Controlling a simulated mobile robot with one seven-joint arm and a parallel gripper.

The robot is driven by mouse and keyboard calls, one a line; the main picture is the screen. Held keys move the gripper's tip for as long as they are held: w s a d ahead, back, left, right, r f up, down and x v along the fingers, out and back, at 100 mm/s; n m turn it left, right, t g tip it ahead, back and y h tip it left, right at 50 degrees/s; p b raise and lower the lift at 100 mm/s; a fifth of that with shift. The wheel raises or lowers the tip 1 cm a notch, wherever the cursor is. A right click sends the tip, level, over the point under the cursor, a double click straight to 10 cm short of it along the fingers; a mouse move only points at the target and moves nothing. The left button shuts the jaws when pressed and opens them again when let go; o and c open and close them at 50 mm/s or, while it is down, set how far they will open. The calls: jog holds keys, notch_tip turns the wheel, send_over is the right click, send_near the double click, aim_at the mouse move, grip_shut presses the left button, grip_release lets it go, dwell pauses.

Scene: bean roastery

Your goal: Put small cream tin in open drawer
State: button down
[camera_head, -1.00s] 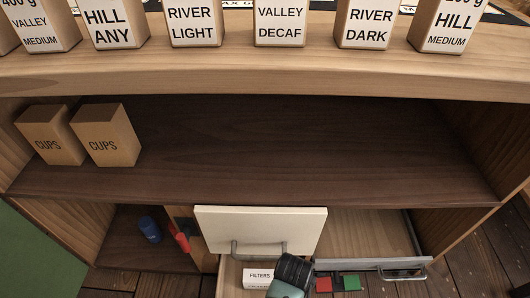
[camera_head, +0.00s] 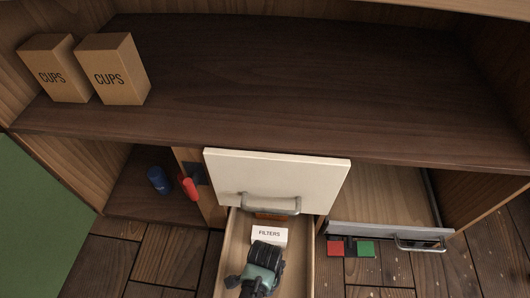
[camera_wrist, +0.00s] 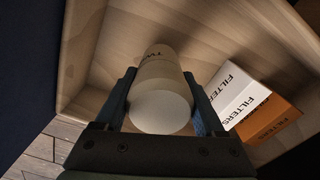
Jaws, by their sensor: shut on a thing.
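The small cream tin (camera_wrist: 160,105) is between the fingers of my gripper (camera_wrist: 162,88) in the wrist view, with its pale round end towards the camera and part of dark lettering visible. My gripper is shut on it. The open drawer (camera_wrist: 104,62) has a pale wood floor and walls, and the tin is over its inside; I cannot tell whether the tin touches the floor. In the head view my gripper (camera_head: 266,248) is over the open drawer (camera_head: 233,248), just in front of the filters box, and hides the tin.
A white front panel (camera_head: 278,175) with a handle stands above. A second, grey-edged drawer (camera_head: 385,231) is to the right. Cups boxes (camera_head: 112,72) stand on the shelf.

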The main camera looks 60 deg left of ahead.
jog(key=shift+f+b, duration=0.75)
jog(key=shift+f, duration=0.6)
jog(key=shift+f, duration=0.2)
grip_release()
jog(key=shift+r, duration=0.1)
notch_tip(320, 180, up, 12)
jog(key=p, duration=0.8)
jog(key=shift+r, duration=0.1)
